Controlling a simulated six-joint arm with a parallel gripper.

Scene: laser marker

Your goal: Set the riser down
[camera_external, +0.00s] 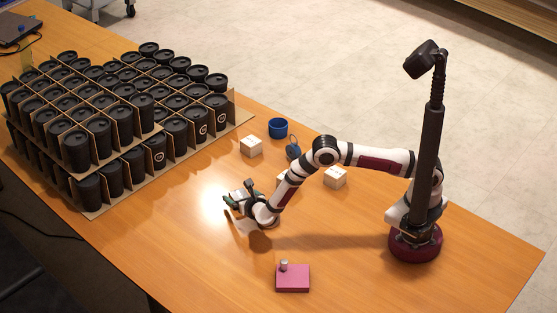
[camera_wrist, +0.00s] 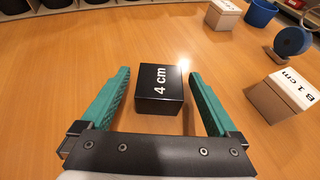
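The riser, a black block marked "4 cm" (camera_wrist: 160,84), stands on the wooden table in the wrist view, label up. My gripper (camera_wrist: 158,73) is open, with one green finger on each side of the block. Bare table shows between the block and each finger, so neither finger appears to touch it. In the external view my gripper (camera_external: 235,203) is low over the table, in a bright patch of light. I cannot make out the black block there.
White-topped blocks stand nearby, one (camera_external: 251,146) behind and another (camera_external: 335,178) beside my arm. A blue cup (camera_external: 278,128) and a blue round object (camera_external: 293,149) are behind. A pink box (camera_external: 292,279) lies in front. Cardboard racks of black cups (camera_external: 125,118) fill the left.

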